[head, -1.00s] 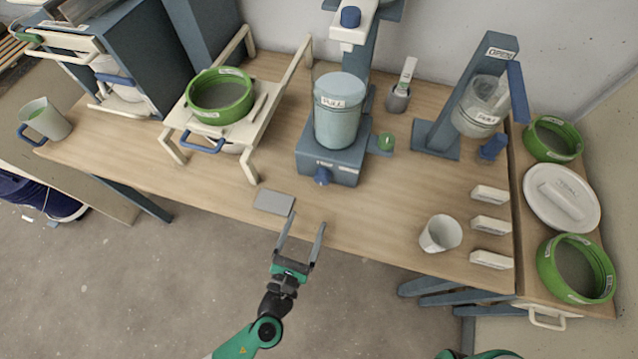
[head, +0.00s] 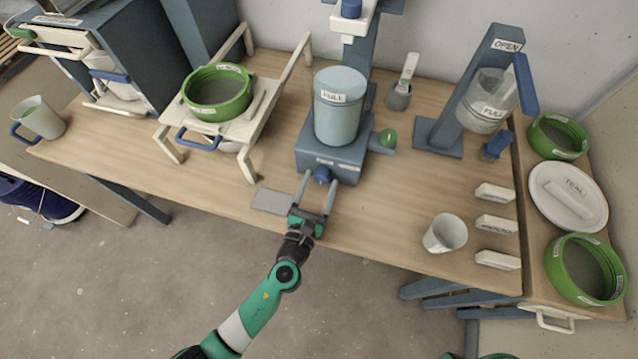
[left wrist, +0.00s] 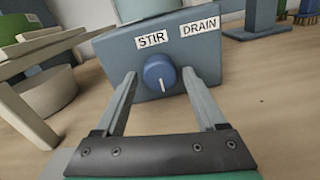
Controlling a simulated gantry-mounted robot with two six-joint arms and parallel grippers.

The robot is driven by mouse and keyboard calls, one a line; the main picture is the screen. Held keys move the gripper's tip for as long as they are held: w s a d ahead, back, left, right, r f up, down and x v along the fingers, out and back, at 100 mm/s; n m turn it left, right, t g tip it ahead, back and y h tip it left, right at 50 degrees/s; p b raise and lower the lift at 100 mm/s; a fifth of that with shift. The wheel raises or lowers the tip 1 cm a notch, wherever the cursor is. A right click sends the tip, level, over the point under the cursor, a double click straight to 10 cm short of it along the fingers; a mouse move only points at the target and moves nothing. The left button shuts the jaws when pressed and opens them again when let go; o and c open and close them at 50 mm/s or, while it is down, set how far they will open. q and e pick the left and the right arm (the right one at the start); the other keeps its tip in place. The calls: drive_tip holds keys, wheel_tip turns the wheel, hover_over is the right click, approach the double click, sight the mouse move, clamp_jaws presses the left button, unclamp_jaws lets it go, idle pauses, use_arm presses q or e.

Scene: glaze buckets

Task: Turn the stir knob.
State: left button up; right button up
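The blue stir knob (head: 322,174) is on the front face of the blue-grey mixer base (head: 345,166). In the left wrist view the knob (left wrist: 160,73) sits under a STIR label (left wrist: 152,41), its white pointer line aimed down. My left gripper (head: 318,184) is open, with its fingers on either side of the knob. In the left wrist view the left gripper (left wrist: 158,82) shows gaps between both fingers and the knob. A bucket marked FULL (head: 340,110) stands on the base. My right gripper is not in view; only a bit of green arm shows at the bottom edge.
A DRAIN label (left wrist: 200,28) is to the right of STIR. A grey plate (head: 271,201) lies left of the gripper. A white cup (head: 445,233) stands to the right on the table.

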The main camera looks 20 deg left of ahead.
use_arm(q)
clamp_jaws()
idle(0.3)
drive_tip(key=n+b, duration=0.1)
drive_tip(key=n, duration=0.2)
drive_tip(key=shift+f, duration=0.1)
drive_tip(key=n+b, duration=0.2)
drive_tip(key=n, duration=0.1)
drive_tip(key=shift+n, duration=0.3)
drive_tip(key=n+b, duration=0.2)
drive_tip(key=n, duration=0.4)
drive_tip(key=shift+d+b, duration=0.15)
drive_tip(key=shift+b, duration=0.2)
drive_tip(key=n+b, duration=0.3)
drive_tip(key=n, duration=0.4)
drive_tip(key=n+b, duration=0.1)
drive_tip(key=n, duration=0.2)
drive_tip(key=shift+n+y+b, duration=0.3)
drive_tip(key=shift+n+b, duration=0.65)
drive_tip(key=shift+n, duration=0.85)
